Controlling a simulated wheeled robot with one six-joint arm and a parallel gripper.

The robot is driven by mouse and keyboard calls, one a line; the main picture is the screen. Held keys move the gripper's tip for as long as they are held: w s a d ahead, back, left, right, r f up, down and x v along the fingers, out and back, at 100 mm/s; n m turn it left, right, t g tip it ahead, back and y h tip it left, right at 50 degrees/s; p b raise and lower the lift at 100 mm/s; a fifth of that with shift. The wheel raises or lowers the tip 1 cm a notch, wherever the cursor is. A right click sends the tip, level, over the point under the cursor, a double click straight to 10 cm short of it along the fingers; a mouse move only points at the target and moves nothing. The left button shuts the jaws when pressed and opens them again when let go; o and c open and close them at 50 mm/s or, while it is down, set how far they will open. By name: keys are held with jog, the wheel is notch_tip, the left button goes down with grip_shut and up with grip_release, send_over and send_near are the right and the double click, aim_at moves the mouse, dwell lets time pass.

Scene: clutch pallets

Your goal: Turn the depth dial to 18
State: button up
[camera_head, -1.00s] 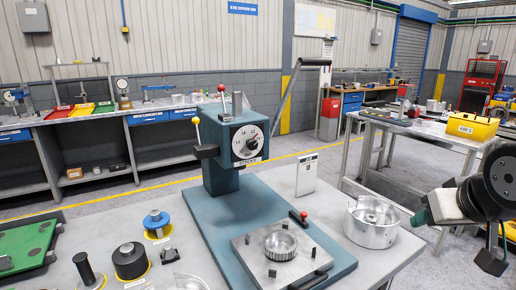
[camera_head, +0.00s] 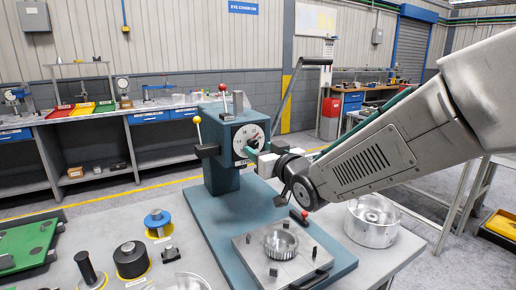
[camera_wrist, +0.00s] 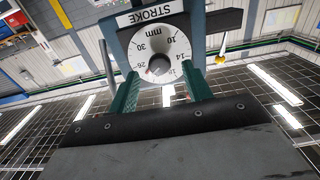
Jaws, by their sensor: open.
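The depth dial (camera_head: 240,139) is a white round face with black numbers on the front of the blue-green press head (camera_head: 215,113). In the wrist view the dial (camera_wrist: 150,42) appears upside down, marked mm, under a STROKE label (camera_wrist: 152,14). A small dark knob with a reddish mark (camera_wrist: 158,66) sits at its centre; I cannot tell what number it points to. My gripper (camera_head: 256,152) is at the dial, covering its lower right part. In the wrist view my gripper (camera_wrist: 163,75) has its two green fingers apart, one either side of the knob, not closed on it.
A yellow-tipped lever (camera_head: 196,122) sticks out left of the press head. Below are a metal fixture plate (camera_head: 255,262) with a round part, a red-knobbed handle (camera_head: 299,216) and a silver cylinder (camera_head: 372,220). Black and blue parts stand at the left.

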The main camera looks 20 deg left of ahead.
aim_at(252, 143)
jog(key=shift+x, duration=1.25)
jog(key=c, duration=0.9)
jog(key=shift+c, duration=0.2)
